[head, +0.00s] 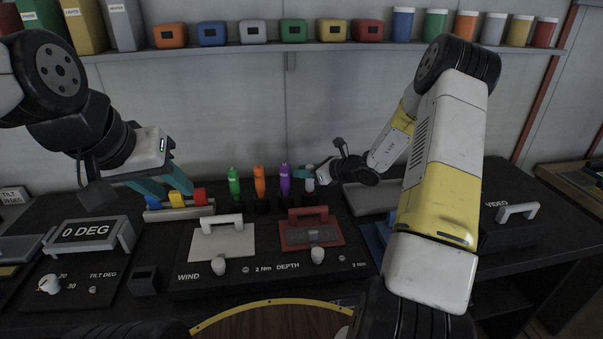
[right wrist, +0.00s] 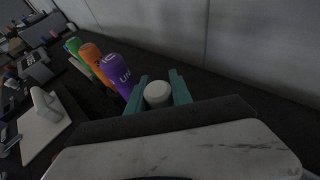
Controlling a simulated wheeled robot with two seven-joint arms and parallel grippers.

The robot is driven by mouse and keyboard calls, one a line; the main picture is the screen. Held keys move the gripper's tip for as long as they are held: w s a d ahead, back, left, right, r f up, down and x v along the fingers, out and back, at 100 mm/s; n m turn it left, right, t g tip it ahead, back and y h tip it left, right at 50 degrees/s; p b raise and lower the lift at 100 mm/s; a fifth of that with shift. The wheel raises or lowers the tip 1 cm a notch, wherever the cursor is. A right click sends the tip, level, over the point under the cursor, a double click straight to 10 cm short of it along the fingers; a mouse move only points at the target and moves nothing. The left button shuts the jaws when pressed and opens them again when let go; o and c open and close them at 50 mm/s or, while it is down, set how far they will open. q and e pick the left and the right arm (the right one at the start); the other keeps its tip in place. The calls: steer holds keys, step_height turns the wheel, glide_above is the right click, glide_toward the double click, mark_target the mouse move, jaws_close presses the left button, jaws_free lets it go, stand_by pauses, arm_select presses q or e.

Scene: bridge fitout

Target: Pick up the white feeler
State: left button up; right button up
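The white feeler (head: 309,184) stands at the right end of a row with a green feeler (head: 233,182), an orange feeler (head: 259,181) and a purple feeler (head: 284,180). My right gripper (head: 309,172) is at the white feeler. In the right wrist view, the feeler's round white top (right wrist: 158,94) sits between the two teal fingers. Any small gap or contact there is unclear, and its lower part is hidden. My left gripper (head: 163,187) has its teal fingers apart, above a rack with blue, yellow and red pieces.
The purple feeler (right wrist: 116,75) stands close beside the right gripper's finger. A panel with white (head: 223,242) and red (head: 312,233) handled plates lies in front of the row. A wall shelf (head: 300,46) with boxes and jars runs behind. The rack (head: 180,213) is at left.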

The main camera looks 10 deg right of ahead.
jaws_close()
step_height(320, 180, up, 10)
stand_by(0.4)
steer(key=shift+c, duration=0.4)
jaws_free()
jaws_close()
